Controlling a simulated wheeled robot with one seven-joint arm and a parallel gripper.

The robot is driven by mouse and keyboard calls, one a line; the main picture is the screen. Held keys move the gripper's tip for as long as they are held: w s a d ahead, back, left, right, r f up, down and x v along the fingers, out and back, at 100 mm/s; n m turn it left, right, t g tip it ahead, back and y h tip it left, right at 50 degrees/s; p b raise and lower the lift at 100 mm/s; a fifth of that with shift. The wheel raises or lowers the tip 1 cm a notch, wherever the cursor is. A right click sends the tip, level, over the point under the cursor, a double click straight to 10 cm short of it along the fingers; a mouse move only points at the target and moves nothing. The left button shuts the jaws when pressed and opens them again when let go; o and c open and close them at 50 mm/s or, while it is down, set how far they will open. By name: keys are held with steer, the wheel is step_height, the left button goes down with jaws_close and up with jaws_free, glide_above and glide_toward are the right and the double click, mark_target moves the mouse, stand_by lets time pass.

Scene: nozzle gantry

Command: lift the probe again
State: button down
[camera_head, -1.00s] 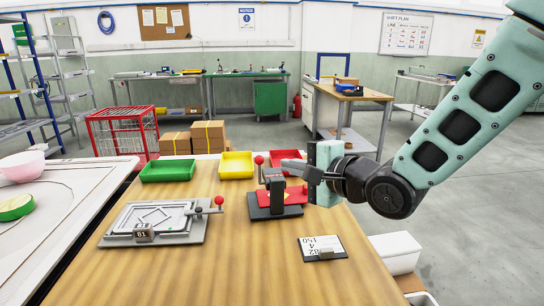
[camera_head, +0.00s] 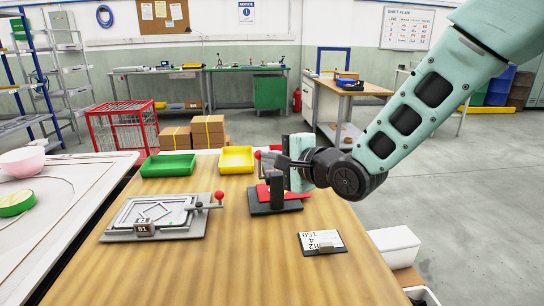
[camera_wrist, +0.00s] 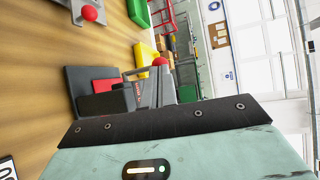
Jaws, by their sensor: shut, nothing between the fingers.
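A small stand with a black base (camera_head: 262,209), a red pad (camera_head: 291,193) and a dark upright post (camera_head: 276,186) is on the wooden table. A red ball knob (camera_head: 258,154) shows at its top left. I cannot pick out the probe for certain. My gripper (camera_head: 272,157) is shut and empty at the stand's top, just right of the knob; I cannot tell whether it touches it. In the wrist view the post (camera_wrist: 141,93) and knob (camera_wrist: 160,61) show beyond my gripper's palm, which hides part of the stand.
A grey plate fixture (camera_head: 185,233) with a red knob and a small marked block stands at left. A card on a black clipboard (camera_head: 322,243) lies at front right. Green (camera_head: 167,165) and yellow (camera_head: 236,160) trays are at the table's back. The table's front middle is clear.

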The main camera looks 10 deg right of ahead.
steer(key=shift+w+r+m+g+h+p, duration=0.3)
steer(key=shift+w+r+m+g+p, duration=0.35)
steer(key=shift+p, duration=2.9)
steer(key=w+g+p, duration=0.1)
steer(key=p, duration=0.2)
steer(key=w+g+p, duration=0.1)
steer(key=p, duration=0.3)
steer(key=shift+r+m+g+h+p, duration=0.25)
steer(key=shift+r+m+h+p, duration=0.05)
steer(key=shift+m+h, duration=0.1)
steer(key=w+g+p, duration=0.1)
steer(key=p, duration=0.3)
steer(key=shift+w+a+f+m+g+p, duration=0.1)
steer(key=shift+w+m+g+p, duration=0.05)
steer(key=shift+m+g+p, duration=0.25)
steer(key=shift+w+a+f+m+g+h+p, duration=0.1)
steer(key=shift+w+f+m+g+h+p, duration=0.15)
steer(key=shift+w+g+p, duration=0.6)
steer(key=shift+w+f+g+p, duration=0.15)
steer(key=shift+f+g+p, duration=0.25)
steer(key=shift+p, duration=0.45)
steer(key=shift+f, duration=0.15)
